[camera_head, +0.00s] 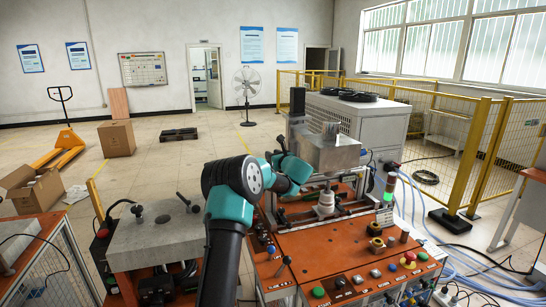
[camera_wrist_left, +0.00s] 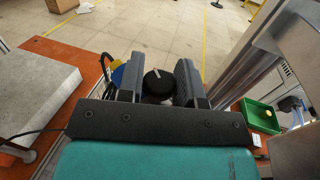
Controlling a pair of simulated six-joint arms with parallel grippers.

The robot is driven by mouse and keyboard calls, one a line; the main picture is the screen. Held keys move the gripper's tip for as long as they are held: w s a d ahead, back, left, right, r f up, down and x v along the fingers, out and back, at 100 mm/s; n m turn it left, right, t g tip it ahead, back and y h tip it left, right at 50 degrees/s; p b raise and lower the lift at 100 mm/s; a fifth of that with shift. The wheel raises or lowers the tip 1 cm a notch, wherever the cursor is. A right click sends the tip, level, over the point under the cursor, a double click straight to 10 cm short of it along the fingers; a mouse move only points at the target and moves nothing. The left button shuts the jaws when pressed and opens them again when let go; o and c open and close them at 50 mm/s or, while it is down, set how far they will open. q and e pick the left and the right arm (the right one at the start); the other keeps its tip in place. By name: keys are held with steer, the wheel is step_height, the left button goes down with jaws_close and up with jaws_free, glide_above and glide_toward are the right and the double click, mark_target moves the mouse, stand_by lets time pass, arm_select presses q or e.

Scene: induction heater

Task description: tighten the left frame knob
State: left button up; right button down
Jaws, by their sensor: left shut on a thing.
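The left frame knob (camera_wrist_left: 158,83) is round and black with a pale pointer line on top. It sits between the two dark fingers of my left gripper (camera_wrist_left: 160,75) in the left wrist view, and the fingers are shut on it. In the head view my left arm reaches over the orange induction heater bench (camera_head: 335,245) from the left. Its wrist and teal gripper body hide the knob and the fingertips there. A metal frame post (camera_wrist_left: 245,48) rises close to the right of the gripper in the left wrist view. My right gripper is in neither view.
A grey machine block (camera_head: 331,152) stands on the frame beside my left wrist. A grey-topped side table (camera_head: 150,237) is at the left. A green bin (camera_wrist_left: 260,116) lies right of the post. Buttons (camera_head: 318,292) line the bench front, and hoses run along its right.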

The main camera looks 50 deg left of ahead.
arm_select(q)
steer(key=shift+a+r+m+t+h, duration=0.15)
steer(key=shift+m+t+h, duration=0.15)
steer(key=shift+m+t, duration=0.7)
steer(key=shift+m+t+h, duration=1)
steer(key=shift+m+t, duration=0.2)
steer(key=shift+t, duration=1)
steer(key=o, duration=0.9)
steer(key=shift+c, duration=0.2)
steer(key=shift+d, duration=0.2)
steer(key=v, duration=1.7)
steer(key=shift+o, duration=0.2)
steer(key=shift+s+d, duration=0.1)
